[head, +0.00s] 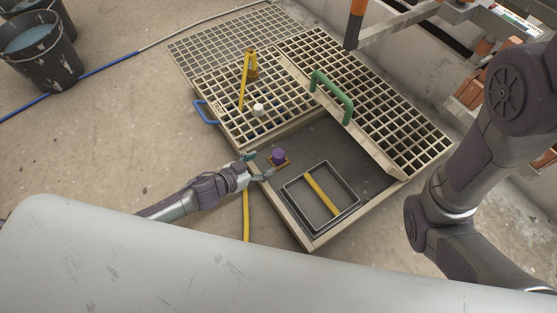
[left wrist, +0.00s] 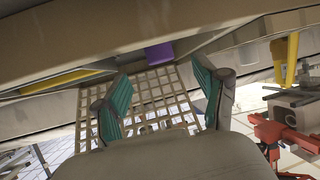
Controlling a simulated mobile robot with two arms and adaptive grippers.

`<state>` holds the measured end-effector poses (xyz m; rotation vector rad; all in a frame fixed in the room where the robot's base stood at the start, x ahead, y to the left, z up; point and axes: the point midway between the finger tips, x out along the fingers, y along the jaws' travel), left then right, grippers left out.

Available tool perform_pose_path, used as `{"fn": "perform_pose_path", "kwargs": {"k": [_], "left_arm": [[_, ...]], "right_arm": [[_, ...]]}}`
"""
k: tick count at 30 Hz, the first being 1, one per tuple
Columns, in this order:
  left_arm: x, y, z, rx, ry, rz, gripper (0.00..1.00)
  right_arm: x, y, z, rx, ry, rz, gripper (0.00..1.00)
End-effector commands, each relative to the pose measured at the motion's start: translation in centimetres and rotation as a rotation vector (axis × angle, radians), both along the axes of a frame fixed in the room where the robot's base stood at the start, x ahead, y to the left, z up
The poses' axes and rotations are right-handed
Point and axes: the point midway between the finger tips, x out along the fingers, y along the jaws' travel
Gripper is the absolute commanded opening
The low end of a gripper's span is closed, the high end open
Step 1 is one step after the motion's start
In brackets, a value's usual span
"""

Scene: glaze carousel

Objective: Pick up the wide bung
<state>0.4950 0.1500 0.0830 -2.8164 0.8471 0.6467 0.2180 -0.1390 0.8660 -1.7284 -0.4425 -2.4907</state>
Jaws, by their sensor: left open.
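A purple cylinder (head: 278,156), which looks like the wide bung, stands upright on a small brown square plate (head: 285,165) inside the sunken pit. My left gripper (head: 261,166) is just left of it, with the teal fingers apart and nothing seen between them. In the left wrist view the open fingers (left wrist: 160,76) show, and the purple piece (left wrist: 158,53) is beyond them near the top centre, partly cut off by a beige edge. My right arm is at the right of the head view, but its gripper is out of view.
A grey square tray (head: 291,187) with a yellow bar (head: 322,194) lies right of the bung. Grates surround the pit behind, with a green handle (head: 333,95), a small white piece (head: 258,110) and a yellow-brown upright fitting (head: 251,68). Black buckets (head: 40,55) stand far left.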

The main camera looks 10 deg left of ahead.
Motion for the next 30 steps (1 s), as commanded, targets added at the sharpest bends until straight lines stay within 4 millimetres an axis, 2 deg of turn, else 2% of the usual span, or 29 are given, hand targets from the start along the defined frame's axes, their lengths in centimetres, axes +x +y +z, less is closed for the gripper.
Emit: {"fn": "perform_pose_path", "kwargs": {"k": [2, 9, 18, 28, 29, 30], "left_arm": [[1.2, -0.8, -1.0, -0.001, -0.003, 0.0, 0.72], [2.6, -1.7, -1.5, -0.001, -0.002, -0.001, 0.72], [5.8, -4.0, -2.7, -0.001, -0.003, -0.001, 0.72], [6.5, -4.4, -2.7, -0.002, 0.001, 0.0, 0.72], [6.5, -4.4, -2.7, -0.002, 0.001, 0.0, 0.7], [6.5, -4.4, -2.7, -0.002, 0.0, 0.0, 0.63]], "right_arm": [[-0.1, 0.0, -1.3, 0.001, -0.003, 0.001, 0.4], [-0.1, 0.0, -2.2, 0.0, -0.002, 0.0, 0.4], [-0.1, 0.0, -5.7, 0.0, -0.002, 0.0, 0.4], [-0.1, 0.0, -5.9, 0.0, -0.002, 0.0, 0.4], [-0.1, 0.0, -5.9, 0.0, -0.002, 0.0, 0.4], [-0.1, 0.0, -5.9, 0.0, -0.002, 0.0, 0.4]]}}
